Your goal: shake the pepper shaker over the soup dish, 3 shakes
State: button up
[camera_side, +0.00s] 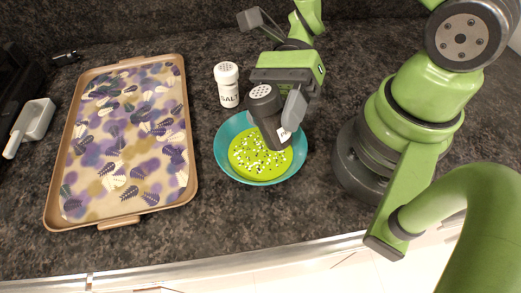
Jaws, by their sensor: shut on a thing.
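The pepper shaker (263,105) is dark with a holed cap and a white label on its lower part. It is tilted, cap toward the upper left, above the soup dish. My gripper (281,103) is shut on it, with one grey finger in front of its right side. The soup dish (225,154) is a teal bowl holding green soup (258,163) with many light and dark specks on top. The shaker and finger hide the dish's upper part.
A white salt shaker (227,86) stands upright just behind the dish. A large tan tray (188,165) with a leaf pattern lies at the left. A small white scoop-like dish (36,120) is at the far left. The dark counter in front of the bowl is clear.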

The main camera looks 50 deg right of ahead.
aim_at(269, 83)
jog(key=shift+w+n+t, duration=0.35)
jog(key=shift+n+t, duration=0.15)
jog(key=shift+n, duration=0.2)
jog(key=shift+w+a+f+n+t, duration=0.1)
jog(key=shift+w+f+n+t, duration=0.15)
jog(key=shift+w+n+t, duration=0.4)
jog(key=shift+s+r, duration=0.1)
jog(key=shift+s, duration=0.05)
jog(key=shift+r, duration=1.95)
